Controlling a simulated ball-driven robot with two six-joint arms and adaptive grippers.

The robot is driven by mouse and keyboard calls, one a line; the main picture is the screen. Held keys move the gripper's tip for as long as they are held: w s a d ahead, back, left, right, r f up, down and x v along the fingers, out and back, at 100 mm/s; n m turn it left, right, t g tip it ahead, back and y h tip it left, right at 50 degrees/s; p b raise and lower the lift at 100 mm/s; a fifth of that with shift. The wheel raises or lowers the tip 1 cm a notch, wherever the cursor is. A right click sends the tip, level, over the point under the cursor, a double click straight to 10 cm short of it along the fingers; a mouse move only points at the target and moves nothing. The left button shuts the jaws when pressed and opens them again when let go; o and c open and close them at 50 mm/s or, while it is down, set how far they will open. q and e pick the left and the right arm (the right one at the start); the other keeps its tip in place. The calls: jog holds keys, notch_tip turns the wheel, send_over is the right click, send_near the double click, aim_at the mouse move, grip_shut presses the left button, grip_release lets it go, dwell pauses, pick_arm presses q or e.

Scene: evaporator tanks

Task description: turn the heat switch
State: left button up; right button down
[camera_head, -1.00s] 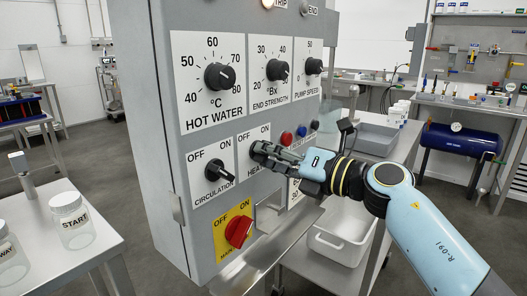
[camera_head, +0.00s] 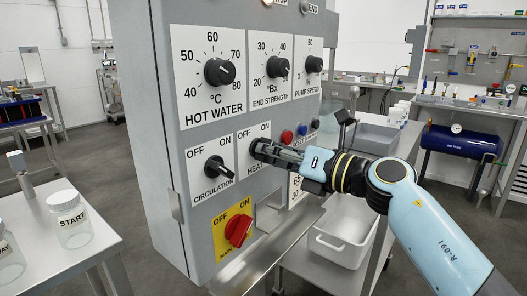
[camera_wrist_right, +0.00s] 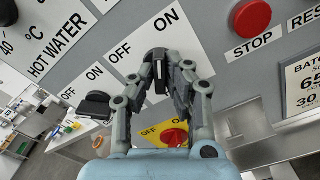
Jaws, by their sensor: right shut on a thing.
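The HEAT switch plate (camera_head: 243,150), marked OFF and ON, sits on the grey control panel, right of the CIRCULATION switch. My right gripper (camera_head: 262,150) reaches in from the right and is shut on the HEAT switch knob. In the right wrist view my right gripper (camera_wrist_right: 161,75) has its fingers on both sides of the black HEAT knob (camera_wrist_right: 160,82). The fingers hide most of the knob and part of the HEAT label, so I cannot tell its exact setting. My left gripper is out of view.
The CIRCULATION knob (camera_head: 213,168) is close on the left, and the red MAIN switch (camera_head: 238,230) is below. Red and blue buttons (camera_head: 287,137) lie just above my gripper. A steel table with a START jar (camera_head: 69,218) stands at the left.

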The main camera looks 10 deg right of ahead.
jog(key=shift+n+b, duration=0.3)
jog(key=shift+n, duration=0.5)
jog(key=shift+n+b, duration=0.65)
jog(key=shift+n, duration=0.35)
jog(key=shift+f, duration=0.1)
